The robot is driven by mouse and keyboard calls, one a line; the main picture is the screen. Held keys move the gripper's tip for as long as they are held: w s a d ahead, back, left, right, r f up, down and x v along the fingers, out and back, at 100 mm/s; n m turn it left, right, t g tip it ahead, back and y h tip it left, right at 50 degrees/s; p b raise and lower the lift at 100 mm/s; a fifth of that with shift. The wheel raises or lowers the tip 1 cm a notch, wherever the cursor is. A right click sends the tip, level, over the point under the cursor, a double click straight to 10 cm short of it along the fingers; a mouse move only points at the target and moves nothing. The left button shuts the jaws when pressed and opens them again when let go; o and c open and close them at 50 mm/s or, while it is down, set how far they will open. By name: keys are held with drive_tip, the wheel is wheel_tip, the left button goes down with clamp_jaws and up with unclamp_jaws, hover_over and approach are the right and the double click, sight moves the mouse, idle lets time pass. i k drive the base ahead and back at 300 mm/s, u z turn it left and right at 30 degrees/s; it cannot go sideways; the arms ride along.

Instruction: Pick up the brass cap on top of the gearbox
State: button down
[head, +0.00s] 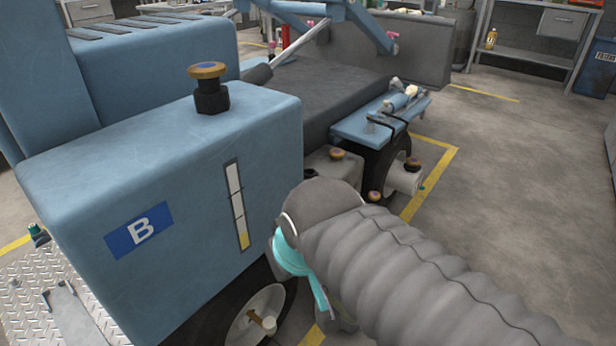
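A small brass-coloured cap (337,154) sits on top of a low grey housing (326,172) that looks like the gearbox, beside the blue machine body. My sleeved arm hides the housing's lower part. Similar caps show on the blue tank marked B (207,70), near the wheel at the right (413,163), and just behind my arm (374,196). My arm comes in from the lower right in a grey ribbed sleeve with a teal band. Its bend is in front of the housing. I cannot make out my gripper's fingers.
The blue tank (130,160) fills the left. A blue shelf (385,118) with small fittings overhangs a wheel right of the housing. A white cylinder (402,178) sticks out there. Concrete floor (510,180) at the right is clear.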

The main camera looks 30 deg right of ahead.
sight(334, 153)
drive_tip(key=z, duration=0.1)
drive_tip(key=k, duration=0.9)
drive_tip(key=z, duration=2.05)
drive_tip(key=i, duration=3.05)
drive_tip(key=u, duration=1.8)
drive_tip(key=i, duration=0.8)
drive_tip(key=u, duration=0.7)
